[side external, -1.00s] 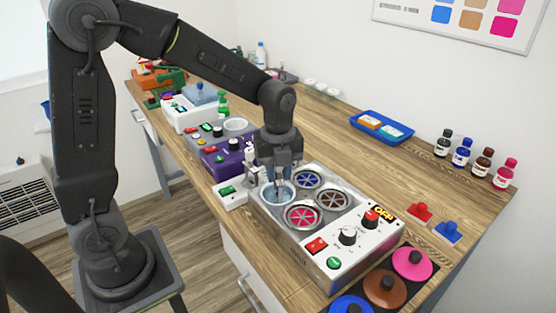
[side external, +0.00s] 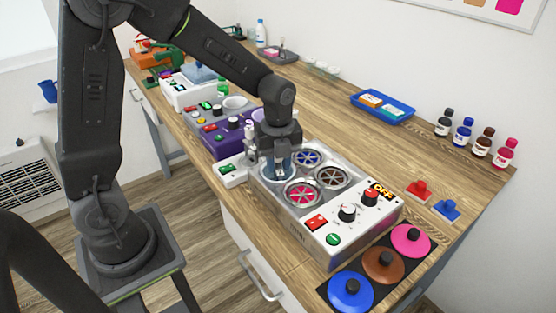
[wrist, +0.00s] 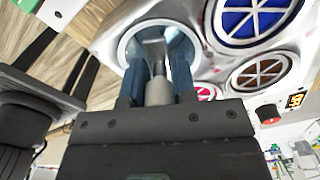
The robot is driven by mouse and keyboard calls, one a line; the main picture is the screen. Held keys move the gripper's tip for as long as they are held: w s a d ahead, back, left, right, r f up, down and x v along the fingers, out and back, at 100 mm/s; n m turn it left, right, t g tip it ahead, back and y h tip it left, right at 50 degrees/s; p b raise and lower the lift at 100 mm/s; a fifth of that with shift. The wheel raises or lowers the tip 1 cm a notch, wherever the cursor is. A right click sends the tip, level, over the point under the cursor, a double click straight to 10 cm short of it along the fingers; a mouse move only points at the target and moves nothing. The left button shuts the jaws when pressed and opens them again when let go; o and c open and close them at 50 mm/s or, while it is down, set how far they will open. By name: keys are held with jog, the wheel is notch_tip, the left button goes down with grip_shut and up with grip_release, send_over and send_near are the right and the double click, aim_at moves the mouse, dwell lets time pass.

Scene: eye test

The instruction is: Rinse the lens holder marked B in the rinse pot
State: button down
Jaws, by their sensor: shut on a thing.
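My gripper (side external: 280,172) points down into the round rinse pot (side external: 263,174) at the back left corner of the grey machine. In the wrist view my gripper (wrist: 157,72) has both blue-grey fingers inside the pot's pale rim (wrist: 124,42). The fingers are shut on a grey piece with a rounded stem (wrist: 158,92) and a flat part reaching down into the pot, apparently the lens holder. Its lower end is hard to make out, and no letter B shows. The pot's inside looks light blue.
Beside the pot are blue (side external: 307,157), brown (side external: 331,177) and pink (side external: 302,193) spoked wells. The control panel (side external: 352,215) reads OFF. Lids (side external: 383,265) lie in front. A purple machine (side external: 222,138) stands left; a blue tray (side external: 382,108) and bottles (side external: 463,134) stand behind.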

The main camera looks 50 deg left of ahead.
jog(key=shift+f, duration=0.5)
dwell(0.4)
jog(key=shift+r, duration=0.15)
dwell(2.9)
jog(key=shift+r, duration=3.65)
